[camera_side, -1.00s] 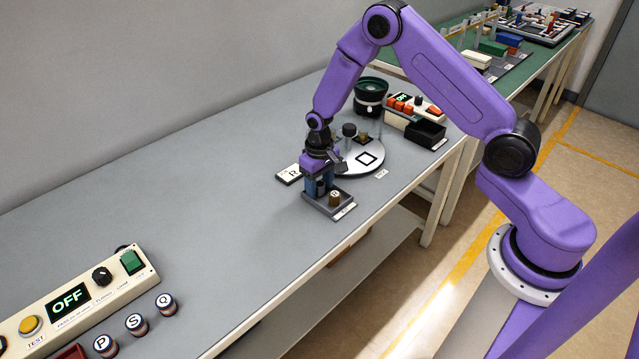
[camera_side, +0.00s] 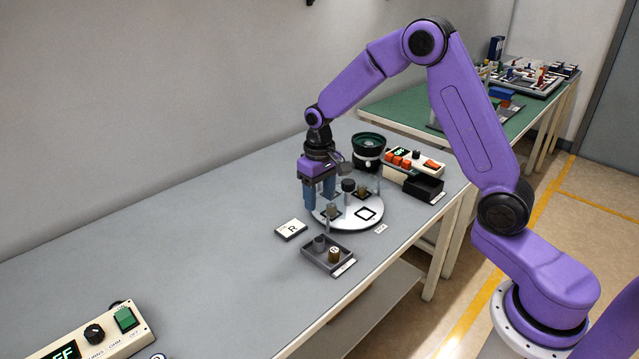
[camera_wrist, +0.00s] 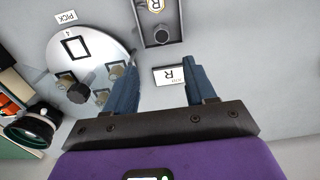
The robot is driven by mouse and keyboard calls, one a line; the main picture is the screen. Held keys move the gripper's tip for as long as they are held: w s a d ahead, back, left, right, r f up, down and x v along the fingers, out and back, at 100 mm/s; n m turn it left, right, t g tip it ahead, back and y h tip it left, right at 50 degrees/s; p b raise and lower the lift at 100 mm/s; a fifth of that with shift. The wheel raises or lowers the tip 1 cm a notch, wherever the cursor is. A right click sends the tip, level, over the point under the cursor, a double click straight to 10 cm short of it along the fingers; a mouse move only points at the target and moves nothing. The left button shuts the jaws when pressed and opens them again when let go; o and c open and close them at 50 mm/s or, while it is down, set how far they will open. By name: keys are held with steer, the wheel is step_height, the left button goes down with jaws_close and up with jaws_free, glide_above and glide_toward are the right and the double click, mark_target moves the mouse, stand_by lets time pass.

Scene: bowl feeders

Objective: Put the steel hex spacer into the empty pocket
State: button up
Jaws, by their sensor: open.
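A small grey spacer (camera_side: 319,242) stands in the left part of a grey tray (camera_side: 345,262); its hex shape is too small to make out. My gripper (camera_side: 319,203) is open and empty, pointing down above the dial's left edge, behind the tray and apart from the spacer.
A brass-coloured lettered piece (camera_side: 334,254) shares the tray. A card marked R (camera_side: 291,229) lies to its left. The dial carries a dark centre knob (camera_side: 348,186) and several small pieces. A black bowl feeder (camera_side: 368,148) and black bin (camera_side: 424,188) stand behind.

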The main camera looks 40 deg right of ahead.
steer(key=s+a+r+n, duration=0.3)
steer(key=s+a+r, duration=0.2)
steer(key=s+r, duration=0.15)
steer(key=s+a+r+n, duration=0.1)
steer(key=s+n, duration=0.2)
steer(key=s, duration=0.6)
steer(key=s+a+r+n, duration=0.1)
steer(key=s+n, duration=0.2)
steer(key=s, duration=0.5)
steer(key=shift+s+r, duration=0.35)
steer(key=shift+s, duration=0.05)
steer(key=s+d+n, duration=0.1)
steer(key=s, duration=0.2)
steer(key=s+n, duration=0.1)
steer(key=s, duration=0.2)
steer(key=s+d+n, duration=0.1)
steer(key=s, duration=0.2)
steer(key=shift+s+d+f, duration=0.1)
steer(key=shift+d, duration=0.25)
steer(key=shift+c, duration=0.6)
steer(key=shift+s+d+n, duration=0.1)
steer(key=shift+s+n, duration=0.15)
steer(key=shift+n, duration=0.05)
steer(key=shift+c, duration=0.6)
